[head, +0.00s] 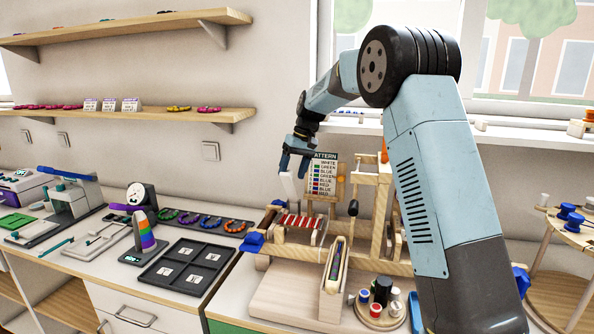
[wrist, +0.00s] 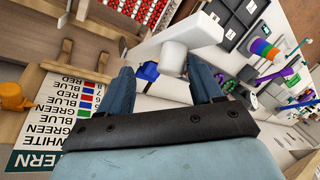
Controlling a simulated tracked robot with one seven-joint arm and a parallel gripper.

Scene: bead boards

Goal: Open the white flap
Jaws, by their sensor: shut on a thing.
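The white flap (head: 289,188) appears in the head view as a pale upright piece just below my gripper (head: 294,167), above the left part of the wooden bead loom. In the wrist view the white flap (wrist: 198,26) shows as a smooth white block, its narrower end between the two blue fingers of my gripper (wrist: 161,66). The fingers are shut on that narrow end. How the flap joins anything else is hidden.
The wooden loom (head: 388,205) with red and white beads stands around and under my gripper. The pattern card (head: 323,173) is close on its right. A black sorting tray (head: 186,267) and a rainbow cone (head: 143,230) lie left.

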